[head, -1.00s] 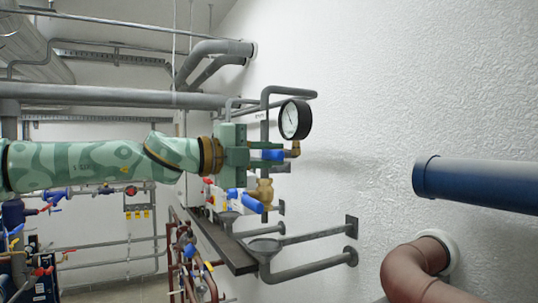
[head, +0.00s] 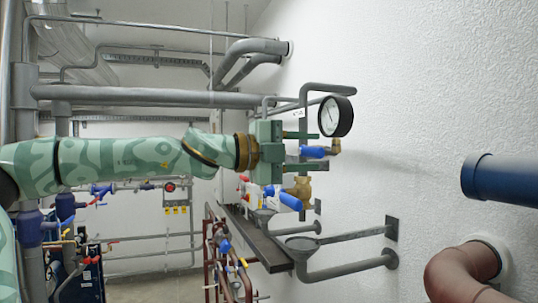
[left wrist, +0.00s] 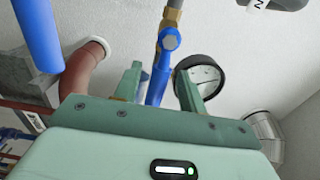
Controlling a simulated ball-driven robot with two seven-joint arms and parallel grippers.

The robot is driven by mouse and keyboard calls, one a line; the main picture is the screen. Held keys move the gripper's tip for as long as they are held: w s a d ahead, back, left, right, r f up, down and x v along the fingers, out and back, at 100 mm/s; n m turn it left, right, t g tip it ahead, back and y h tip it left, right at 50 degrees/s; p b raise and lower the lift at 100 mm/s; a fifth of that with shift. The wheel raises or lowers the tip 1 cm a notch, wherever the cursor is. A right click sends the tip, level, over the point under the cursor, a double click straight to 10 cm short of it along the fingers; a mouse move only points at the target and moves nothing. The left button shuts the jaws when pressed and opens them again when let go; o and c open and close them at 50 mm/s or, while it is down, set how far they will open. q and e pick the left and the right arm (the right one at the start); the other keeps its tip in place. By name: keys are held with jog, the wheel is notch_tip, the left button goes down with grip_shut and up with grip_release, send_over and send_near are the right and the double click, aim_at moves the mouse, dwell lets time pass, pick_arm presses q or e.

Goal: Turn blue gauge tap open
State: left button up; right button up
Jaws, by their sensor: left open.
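The round pressure gauge (head: 336,117) with a black rim stands out from the white wall on a brass fitting. The blue gauge tap handle (head: 314,152) points left from just below the gauge. My left gripper (head: 308,151) is open, with one finger above and one below this handle. In the left wrist view the green fingers (left wrist: 160,85) stand either side of a blue handle (left wrist: 157,82), with the gauge (left wrist: 203,76) partly behind the right finger. I cannot tell whether the fingers touch the handle. My right gripper is out of view.
A brass valve with another blue handle (head: 289,200) sits just below my gripper. Grey drain funnels (head: 302,243) and pipes lie lower down. A dark blue pipe (head: 502,180) and a brown pipe (head: 458,270) come out on the right. The wall between is clear.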

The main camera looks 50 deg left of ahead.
pick_arm(q)
jog(key=b+v, duration=0.6)
jog(key=v, duration=0.9)
jog(key=shift+s, duration=0.25)
jog(key=shift+a, duration=0.15)
